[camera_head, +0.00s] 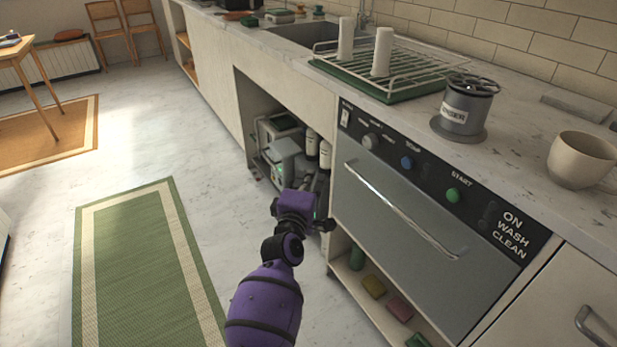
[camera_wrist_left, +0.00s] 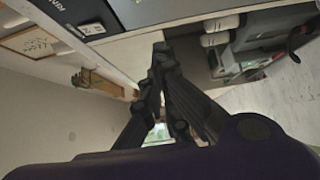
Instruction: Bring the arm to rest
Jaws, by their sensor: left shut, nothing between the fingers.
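My left arm, purple and black, reaches up from the bottom of the head view. Its gripper (camera_head: 322,224) is in front of the open bay under the counter, beside the lower left edge of the dishwasher-like machine (camera_head: 400,215). In the left wrist view the dark fingers of the left gripper (camera_wrist_left: 160,52) come together at the tips, shut and empty. The wrist picture is tilted and shows the counter fronts around the fingers. My right gripper is in neither view.
The counter (camera_head: 525,145) holds a grey rinser (camera_head: 464,112), a beige mug (camera_head: 580,160) and a wire rack (camera_head: 390,65) with white cylinders. Sponges (camera_head: 374,286) lie on a low shelf. A green rug (camera_head: 140,265) covers open floor to the left.

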